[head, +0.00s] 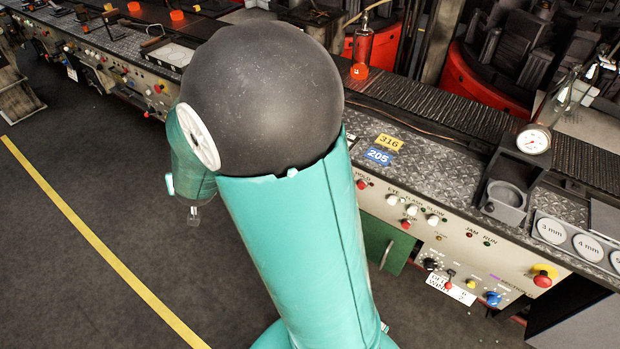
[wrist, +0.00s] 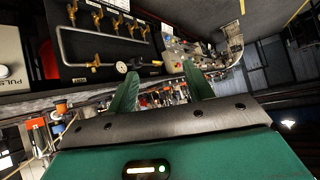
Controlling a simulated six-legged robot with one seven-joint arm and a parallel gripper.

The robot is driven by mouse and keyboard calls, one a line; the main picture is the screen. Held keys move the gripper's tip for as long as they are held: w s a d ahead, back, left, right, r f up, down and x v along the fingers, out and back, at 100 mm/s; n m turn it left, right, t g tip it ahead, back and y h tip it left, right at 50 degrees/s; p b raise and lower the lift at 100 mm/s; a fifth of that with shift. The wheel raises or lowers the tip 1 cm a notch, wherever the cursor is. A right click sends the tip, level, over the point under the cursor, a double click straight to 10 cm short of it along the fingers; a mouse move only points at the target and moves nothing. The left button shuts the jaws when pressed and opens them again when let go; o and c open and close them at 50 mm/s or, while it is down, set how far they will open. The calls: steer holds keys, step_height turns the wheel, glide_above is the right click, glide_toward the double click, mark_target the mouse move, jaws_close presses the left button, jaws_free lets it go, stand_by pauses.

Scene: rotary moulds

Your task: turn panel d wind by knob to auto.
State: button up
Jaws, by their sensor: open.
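A cream control panel (head: 400,222) runs along the front of the machine at right in the head view. A small black knob (head: 430,264) with marks around it sits low on this panel. A white label (head: 452,289) below it seems to read "WIND". I cannot make out a panel letter or the knob's setting. My gripper (wrist: 160,70) shows in the wrist view as two green fingers, spread apart with nothing between them. It is far from this knob, tilted toward other machinery. My arm hides the middle of the head view and part of the panel.
A red-and-yellow stop button (head: 542,275) and a blue knob (head: 493,298) stand right of the black knob. A green plate (head: 385,243) hangs at the panel's left. Grey floor (head: 90,200) with a yellow line is open at left.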

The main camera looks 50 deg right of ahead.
steer(key=s+d+f+m+g+h, duration=0.1)
steer(key=d+f+m+g+h, duration=0.1)
steer(key=d+f+h, duration=0.55)
steer(key=s+d+f+g+h, duration=0.3)
steer(key=s+d+f, duration=0.2)
steer(key=s+f, duration=0.3)
steer(key=s+d+f+g+h, duration=0.35)
steer(key=s+d+f, duration=0.25)
steer(key=s, duration=0.4)
steer(key=w+d, duration=0.1)
steer(key=d, duration=1.2)
steer(key=shift+w, duration=0.3)
steer(key=shift+d+t, duration=0.1)
steer(key=shift+t, duration=0.15)
steer(key=shift+c, duration=0.2)
steer(key=c, duration=0.9)
